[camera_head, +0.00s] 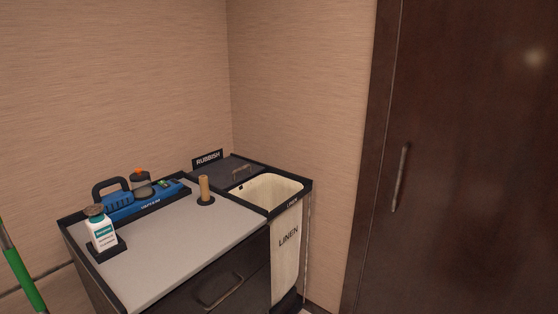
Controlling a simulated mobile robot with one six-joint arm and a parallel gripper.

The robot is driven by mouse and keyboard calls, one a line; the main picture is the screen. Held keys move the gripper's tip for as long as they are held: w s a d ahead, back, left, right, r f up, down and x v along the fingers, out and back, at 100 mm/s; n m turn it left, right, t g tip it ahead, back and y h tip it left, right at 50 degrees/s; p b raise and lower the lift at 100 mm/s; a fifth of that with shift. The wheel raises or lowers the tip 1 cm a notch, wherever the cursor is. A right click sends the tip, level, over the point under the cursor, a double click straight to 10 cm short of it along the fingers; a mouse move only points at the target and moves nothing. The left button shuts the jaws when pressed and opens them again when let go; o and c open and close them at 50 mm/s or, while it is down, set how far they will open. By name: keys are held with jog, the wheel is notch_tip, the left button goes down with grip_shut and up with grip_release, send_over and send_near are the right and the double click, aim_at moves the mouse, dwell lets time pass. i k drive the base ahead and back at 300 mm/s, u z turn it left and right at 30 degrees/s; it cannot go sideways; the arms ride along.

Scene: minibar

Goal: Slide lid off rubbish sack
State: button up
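The rubbish sack's lid (222,171) is a dark flat panel with a small handle (241,172), at the back right of the cart. It lies over the rubbish compartment, behind the open linen bag. A black sign reading RUBBISH (208,158) stands at its back left edge. The sack under the lid is hidden. My gripper is not in view.
The cream linen bag (287,240) hangs open in front of the lid. The cart's grey top (190,240) holds a blue tool (130,204), a white bottle (102,232) and a brown cylinder (204,188). Walls close in behind; a dark door (460,160) stands right.

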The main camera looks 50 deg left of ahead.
aim_at(226, 173)
jog(key=u, duration=0.1)
jog(key=i, duration=1.05)
jog(key=u, duration=0.2)
jog(key=k, duration=0.15)
jog(key=u, duration=2.35)
jog(key=k, duration=0.2)
jog(key=u, duration=0.55)
